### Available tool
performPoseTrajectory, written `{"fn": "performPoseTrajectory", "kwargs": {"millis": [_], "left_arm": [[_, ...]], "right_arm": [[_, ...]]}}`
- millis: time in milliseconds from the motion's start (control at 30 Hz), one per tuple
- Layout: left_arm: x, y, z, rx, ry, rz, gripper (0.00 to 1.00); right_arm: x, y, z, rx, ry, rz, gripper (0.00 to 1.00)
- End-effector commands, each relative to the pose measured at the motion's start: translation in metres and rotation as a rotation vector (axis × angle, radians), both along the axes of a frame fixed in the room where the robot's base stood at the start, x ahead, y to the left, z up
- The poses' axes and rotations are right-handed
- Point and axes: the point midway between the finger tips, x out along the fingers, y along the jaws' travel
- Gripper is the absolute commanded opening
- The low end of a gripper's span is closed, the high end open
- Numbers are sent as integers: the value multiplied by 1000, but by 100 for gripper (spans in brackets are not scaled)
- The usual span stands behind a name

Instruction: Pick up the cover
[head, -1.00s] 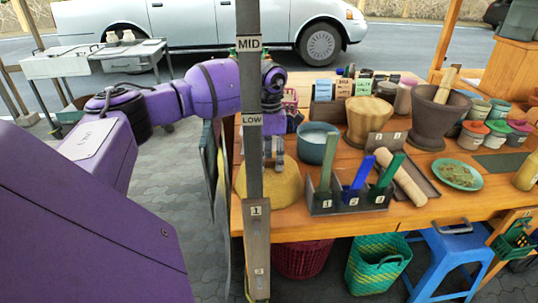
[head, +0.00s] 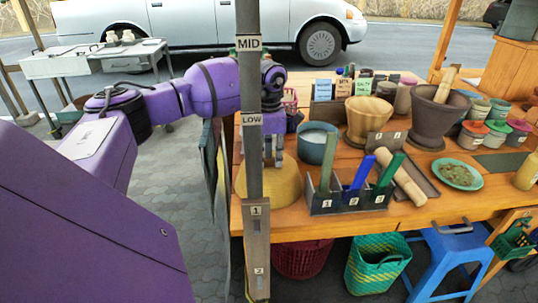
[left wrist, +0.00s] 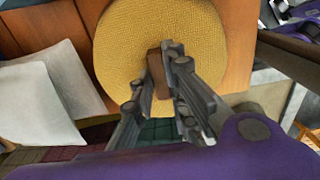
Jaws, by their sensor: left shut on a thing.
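The cover is a yellow woven dome (head: 284,187) at the left front corner of the wooden table, partly hidden by the grey post. It looks to be resting on the table. In the left wrist view the cover (left wrist: 130,45) is a broad yellow disc with a brown handle (left wrist: 156,72) on it. My left gripper (head: 273,160) comes down on the cover from above, partly behind the post. In the wrist view the fingers (left wrist: 165,75) are shut on the brown handle. My right gripper is not in view.
A grey post (head: 254,150) with MID and LOW labels stands in front of the cover. A teal bowl (head: 317,143) and a numbered holder with upright coloured handles (head: 350,203) stand close to its right. A wooden mortar (head: 369,120) is farther back.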

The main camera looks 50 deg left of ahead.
Motion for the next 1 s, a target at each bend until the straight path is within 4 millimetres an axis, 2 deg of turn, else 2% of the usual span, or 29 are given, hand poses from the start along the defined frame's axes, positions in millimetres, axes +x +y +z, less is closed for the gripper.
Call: {"fn": "performPoseTrajectory", "kwargs": {"millis": [267, 800, 1000], "left_arm": [[1, 0, 31, 1, -5, 0, 0], [1, 0, 139, -1, -7, 0, 0], [1, 0, 167, 0, -4, 0, 0]], "right_arm": [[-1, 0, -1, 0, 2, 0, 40], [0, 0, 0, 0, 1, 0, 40], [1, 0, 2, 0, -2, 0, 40]]}}
